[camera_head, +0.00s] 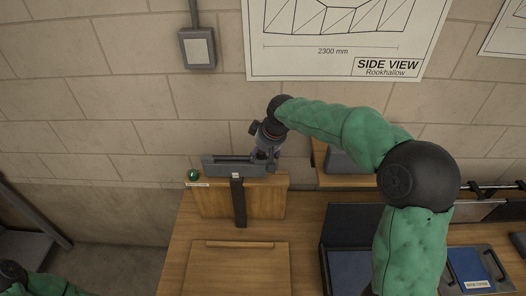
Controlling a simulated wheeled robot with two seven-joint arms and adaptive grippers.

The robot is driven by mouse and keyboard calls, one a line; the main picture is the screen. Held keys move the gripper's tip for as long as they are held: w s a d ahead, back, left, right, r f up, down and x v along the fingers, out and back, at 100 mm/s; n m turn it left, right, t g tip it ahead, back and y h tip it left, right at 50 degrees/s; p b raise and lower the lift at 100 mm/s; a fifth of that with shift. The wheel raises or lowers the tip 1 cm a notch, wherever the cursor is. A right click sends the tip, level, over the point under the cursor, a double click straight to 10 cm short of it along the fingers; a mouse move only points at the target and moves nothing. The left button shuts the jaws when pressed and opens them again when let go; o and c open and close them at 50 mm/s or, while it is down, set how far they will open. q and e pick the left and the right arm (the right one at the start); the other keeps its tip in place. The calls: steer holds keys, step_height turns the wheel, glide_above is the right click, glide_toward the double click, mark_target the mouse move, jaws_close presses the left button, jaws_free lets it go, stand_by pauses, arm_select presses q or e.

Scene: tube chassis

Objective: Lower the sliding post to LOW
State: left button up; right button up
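A dark upright post (239,206) stands in front of a wooden box-like stand (267,203), with a small light tag near its top. A grey slotted bar (218,166) lies across the top of the stand, behind the post. Any height marks are too small to read. My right gripper (264,165) points down at the right end of the grey bar, close to it or touching it; I cannot tell which. Its fingertips are small and partly merged with the bar, so their opening is unclear. My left gripper is out of view; only part of that arm shows at the lower left.
A green knob (193,175) with a small label sits at the stand's left. A wooden board (237,270) lies on the bench in front. A dark open case (350,240) stands to the right, partly behind my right arm. A brick wall closes the back.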

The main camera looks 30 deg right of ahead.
steer(key=shift+s+r, duration=0.15)
steer(key=shift+r, duration=0.4)
steer(key=v, duration=1.1)
steer(key=shift+s+f, duration=0.1)
